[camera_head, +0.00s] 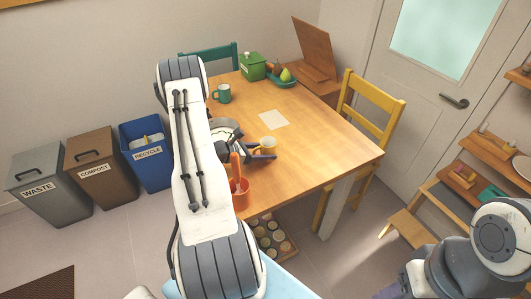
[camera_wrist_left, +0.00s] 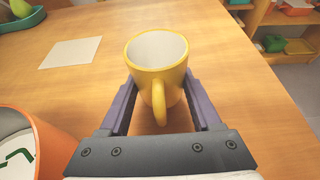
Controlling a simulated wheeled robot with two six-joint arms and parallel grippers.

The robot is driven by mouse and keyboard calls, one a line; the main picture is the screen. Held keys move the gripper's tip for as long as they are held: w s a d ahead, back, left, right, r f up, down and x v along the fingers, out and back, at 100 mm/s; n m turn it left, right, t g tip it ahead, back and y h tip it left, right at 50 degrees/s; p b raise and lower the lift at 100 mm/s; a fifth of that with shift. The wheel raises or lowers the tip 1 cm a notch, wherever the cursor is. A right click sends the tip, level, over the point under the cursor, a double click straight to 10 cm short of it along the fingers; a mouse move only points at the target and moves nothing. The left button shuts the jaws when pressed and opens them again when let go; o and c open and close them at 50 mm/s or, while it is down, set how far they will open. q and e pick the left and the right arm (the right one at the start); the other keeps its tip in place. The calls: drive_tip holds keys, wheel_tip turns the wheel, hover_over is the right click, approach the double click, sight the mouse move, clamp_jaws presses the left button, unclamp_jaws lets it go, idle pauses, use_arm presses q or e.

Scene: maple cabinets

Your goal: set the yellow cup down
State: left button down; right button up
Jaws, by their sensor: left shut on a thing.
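The yellow cup (camera_wrist_left: 158,62) is upright, with a pale inside and its handle toward the wrist camera. My left gripper (camera_wrist_left: 160,98) is shut on it, one finger on each side. In the head view the cup (camera_head: 268,146) shows over the wooden table (camera_head: 315,145), with my left gripper (camera_head: 262,154) at its near side. I cannot tell whether its base touches the table.
An orange pot (camera_head: 241,196) stands close to the left gripper, near the table's front edge. A white sheet (camera_head: 273,119) lies behind the cup. A teal mug (camera_head: 223,93), green box (camera_head: 252,67) and fruit plate (camera_head: 283,80) stand farther back. The table's right side is clear.

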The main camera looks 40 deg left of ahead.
use_arm(q)
drive_tip(key=shift+f, duration=0.35)
drive_tip(key=shift+f, duration=0.15)
drive_tip(key=shift+c, duration=0.4)
unclamp_jaws()
drive_tip(key=shift+r, duration=0.25)
drive_tip(key=b+v, duration=0.1)
drive_tip(key=v, duration=1.1)
drive_tip(key=shift+f, duration=0.1)
